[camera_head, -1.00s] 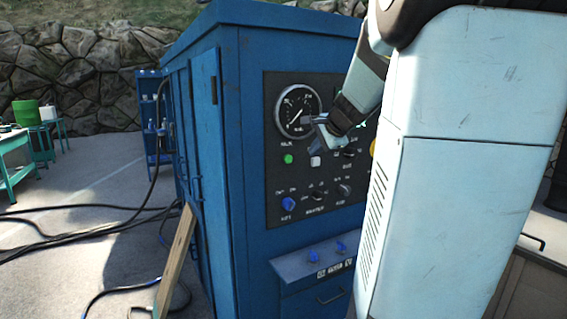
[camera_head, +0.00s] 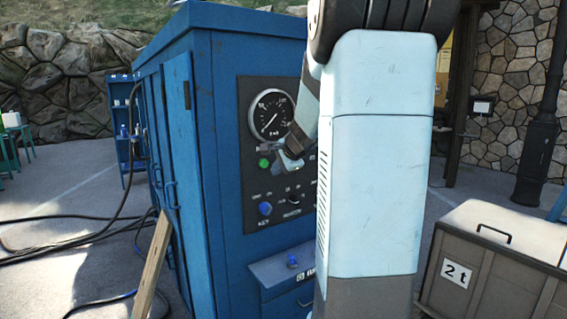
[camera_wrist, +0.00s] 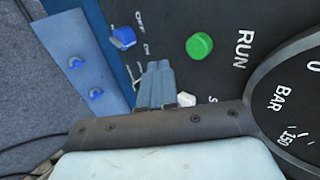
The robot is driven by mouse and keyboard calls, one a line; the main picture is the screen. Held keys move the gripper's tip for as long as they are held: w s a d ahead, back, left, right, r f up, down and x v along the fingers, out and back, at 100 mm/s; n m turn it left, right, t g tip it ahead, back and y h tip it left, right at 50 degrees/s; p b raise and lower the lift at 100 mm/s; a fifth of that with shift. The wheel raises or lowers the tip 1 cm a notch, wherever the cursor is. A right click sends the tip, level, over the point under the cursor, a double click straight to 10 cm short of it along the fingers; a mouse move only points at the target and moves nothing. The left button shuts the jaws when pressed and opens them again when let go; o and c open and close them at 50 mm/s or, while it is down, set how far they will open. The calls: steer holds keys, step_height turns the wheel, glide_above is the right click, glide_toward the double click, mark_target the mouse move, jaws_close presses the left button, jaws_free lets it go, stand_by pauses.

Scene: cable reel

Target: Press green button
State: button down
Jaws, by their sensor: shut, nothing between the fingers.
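The green button (camera_head: 264,163) sits on the dark control panel (camera_head: 232,222) of the blue cabinet, just below the round gauge. In the wrist view the round green button (camera_wrist: 200,46) shows beside the word RUN. My gripper (camera_head: 284,168) is in front of the panel, just right of the green button. In the wrist view the shut, empty fingertips (camera_wrist: 158,72) point at the panel, to the left of the green button and apart from it in the picture. A white button (camera_wrist: 186,99) is close to the fingers. I cannot tell whether the fingertips touch the panel.
A pressure gauge (camera_head: 271,115) is above the buttons. A blue knob (camera_head: 265,209) is below them, and a ledge (camera_head: 272,268) with blue switches juts out under the panel. A wooden plank (camera_head: 151,268) leans on the cabinet. A crate marked 2t (camera_head: 480,270) stands at right.

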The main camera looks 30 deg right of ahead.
steer(key=shift+w+a, duration=0.1)
steer(key=shift+w, duration=1.95)
steer(key=shift+w, duration=0.5)
steer(key=shift+w+r, duration=0.25)
steer(key=shift+w, duration=0.05)
steer(key=shift+a, duration=0.1)
steer(key=shift+s+f, duration=0.15)
steer(key=shift+s, duration=0.35)
glide_toward(266, 165)
steer(key=s, duration=0.4)
steer(key=s+r, duration=0.1)
steer(key=s, duration=0.1)
